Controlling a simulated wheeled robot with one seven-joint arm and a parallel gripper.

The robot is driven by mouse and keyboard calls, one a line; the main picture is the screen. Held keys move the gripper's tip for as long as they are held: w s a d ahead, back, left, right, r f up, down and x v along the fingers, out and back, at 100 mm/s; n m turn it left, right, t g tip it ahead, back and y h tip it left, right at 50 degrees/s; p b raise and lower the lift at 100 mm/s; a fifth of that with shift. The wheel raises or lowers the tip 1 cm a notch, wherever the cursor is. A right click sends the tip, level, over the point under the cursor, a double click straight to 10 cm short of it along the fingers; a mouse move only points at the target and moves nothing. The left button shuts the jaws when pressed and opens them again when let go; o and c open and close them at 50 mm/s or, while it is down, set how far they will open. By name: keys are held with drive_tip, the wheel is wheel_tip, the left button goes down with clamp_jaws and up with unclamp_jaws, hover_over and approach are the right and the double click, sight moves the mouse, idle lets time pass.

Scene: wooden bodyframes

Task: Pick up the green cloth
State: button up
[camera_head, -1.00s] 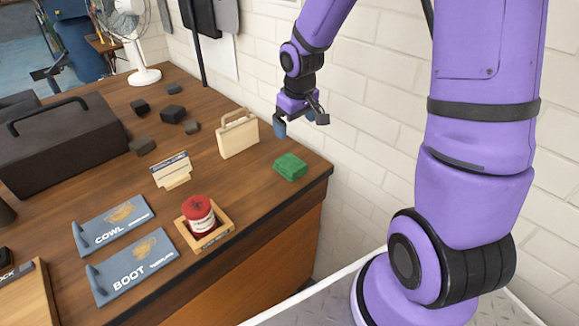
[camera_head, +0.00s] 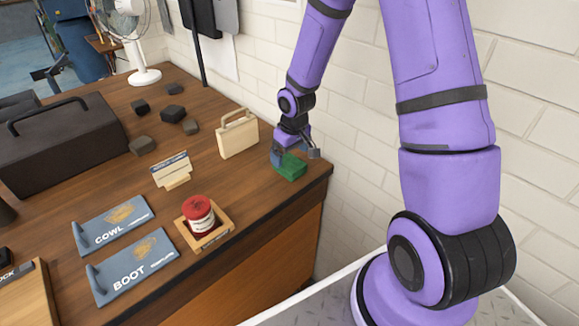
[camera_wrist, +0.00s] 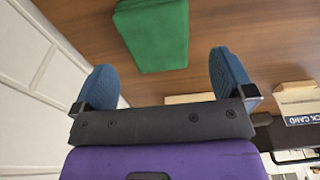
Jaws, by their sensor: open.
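The green cloth (camera_head: 291,170) is a small folded block lying on the wooden table near its right corner. It also shows at the top of the wrist view (camera_wrist: 155,34), beyond and between my fingertips. My gripper (camera_head: 294,157) is open and empty, with its fingers low over the back of the cloth in the head view. In the wrist view the two blue fingers of my gripper (camera_wrist: 164,76) are spread wide, and the cloth is not gripped. The gripper hides part of the cloth's far side in the head view.
A cream case-shaped block with a handle (camera_head: 238,137) stands left of the cloth. A card holder (camera_head: 172,171) and a red-lidded jar (camera_head: 198,213) in a wooden tray (camera_head: 216,238) are nearer. The white brick wall (camera_head: 375,150) rises close behind.

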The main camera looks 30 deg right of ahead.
sight(289, 162)
drive_tip(key=shift+w+f, duration=0.2)
drive_tip(key=shift+f, duration=2.15)
drive_tip(key=c, duration=1)
drive_tip(key=shift+r, duration=0.15)
